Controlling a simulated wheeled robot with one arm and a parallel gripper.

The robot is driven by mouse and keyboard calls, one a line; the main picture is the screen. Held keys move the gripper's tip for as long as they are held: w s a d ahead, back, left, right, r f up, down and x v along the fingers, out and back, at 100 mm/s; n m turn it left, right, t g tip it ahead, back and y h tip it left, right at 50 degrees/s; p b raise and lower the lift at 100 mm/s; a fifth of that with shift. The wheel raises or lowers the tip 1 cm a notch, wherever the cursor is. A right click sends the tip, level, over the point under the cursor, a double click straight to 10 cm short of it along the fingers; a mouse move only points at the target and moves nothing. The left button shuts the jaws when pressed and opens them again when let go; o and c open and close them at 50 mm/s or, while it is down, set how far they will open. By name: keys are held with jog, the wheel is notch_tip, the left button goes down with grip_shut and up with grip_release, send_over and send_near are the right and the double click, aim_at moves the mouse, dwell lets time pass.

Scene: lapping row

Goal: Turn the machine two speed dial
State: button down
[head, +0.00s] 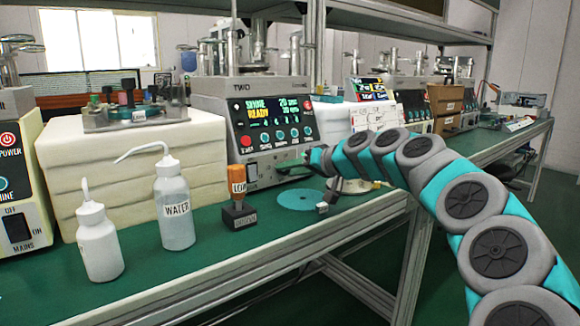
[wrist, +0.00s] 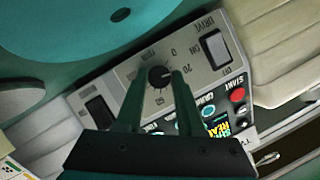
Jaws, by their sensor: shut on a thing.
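Machine two (head: 240,104), a grey unit marked TWO with a lit display, stands on the green bench in the head view. Its front panel (wrist: 128,72) fills the middle of the wrist view. The speed dial (wrist: 158,74) is a small round black knob with a printed scale around it, 0 and 20 being readable. My gripper (wrist: 158,80) has its two fingers on either side of the dial and is shut on it. In the head view my gripper (head: 300,160) reaches the lower panel from the right and hides the dial.
Beside the dial are a black drive switch (wrist: 215,48), another black switch (wrist: 100,110) and a red start button (wrist: 237,95). A water bottle (head: 174,212), a smaller white bottle (head: 98,245), an orange-topped stamp (head: 238,190) and a teal disc (head: 298,200) stand or lie on the bench.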

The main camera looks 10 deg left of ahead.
jog(key=m+g+y+p, duration=0.1)
jog(key=m+y, duration=0.1)
jog(key=m, duration=0.2)
jog(key=shift+w+f+p, duration=0.1)
jog(key=shift+w+p, duration=0.05)
jog(key=shift+p, duration=0.15)
jog(key=m+y, duration=0.1)
jog(key=m, duration=0.1)
jog(key=m+y+p, duration=0.1)
jog(key=shift+d+f+m, duration=0.1)
jog(key=shift+f+m, duration=0.1)
jog(key=shift+m, duration=0.2)
jog(key=shift+g, duration=0.4)
jog(key=c, duration=0.5)
grip_release()
jog(key=shift+d+m, duration=0.1)
jog(key=shift+m, duration=0.2)
jog(key=v, duration=0.7)
jog(key=shift+d+f, duration=0.1)
jog(key=shift+d, duration=0.2)
